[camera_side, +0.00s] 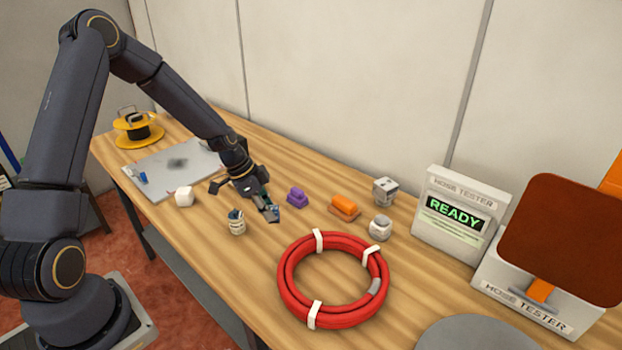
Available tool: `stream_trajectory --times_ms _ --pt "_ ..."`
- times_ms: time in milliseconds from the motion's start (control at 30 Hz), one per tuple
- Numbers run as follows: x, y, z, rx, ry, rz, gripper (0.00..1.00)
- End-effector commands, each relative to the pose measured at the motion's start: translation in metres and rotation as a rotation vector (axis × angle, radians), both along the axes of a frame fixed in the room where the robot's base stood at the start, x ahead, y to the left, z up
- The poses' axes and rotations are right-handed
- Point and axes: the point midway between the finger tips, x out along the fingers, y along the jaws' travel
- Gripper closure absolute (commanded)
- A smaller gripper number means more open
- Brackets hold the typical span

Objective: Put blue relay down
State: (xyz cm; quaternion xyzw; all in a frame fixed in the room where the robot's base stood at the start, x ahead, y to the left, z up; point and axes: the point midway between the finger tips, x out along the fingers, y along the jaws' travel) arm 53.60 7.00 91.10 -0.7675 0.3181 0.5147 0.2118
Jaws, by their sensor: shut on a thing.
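My gripper (267,210) is low over the middle of the wooden table, tilted down to the right. It is shut on a small dark blue-teal piece, the blue relay (264,199), which is mostly hidden by the fingers. From this view I cannot tell whether the relay touches the table top.

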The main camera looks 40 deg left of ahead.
Motion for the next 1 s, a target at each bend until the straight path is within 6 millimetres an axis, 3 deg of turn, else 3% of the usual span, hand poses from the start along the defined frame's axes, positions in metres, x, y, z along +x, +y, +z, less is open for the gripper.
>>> stream_trajectory --times_ms 167,333,500,933,967,1000 --pt "0.021 0.002 -0.024 0.000 -0.003 -0.001 1.00" --pt "0.030 0.003 -0.036 0.000 -0.001 -0.002 1.00" --pt "0.030 0.004 -0.061 0.000 -0.001 -0.001 1.00" --pt "0.030 0.004 -0.069 0.000 -0.002 -0.001 1.00" --pt "0.030 0.004 -0.069 0.000 -0.003 0.000 0.75" --pt "0.030 0.004 -0.069 0.000 -0.003 0.000 0.71"
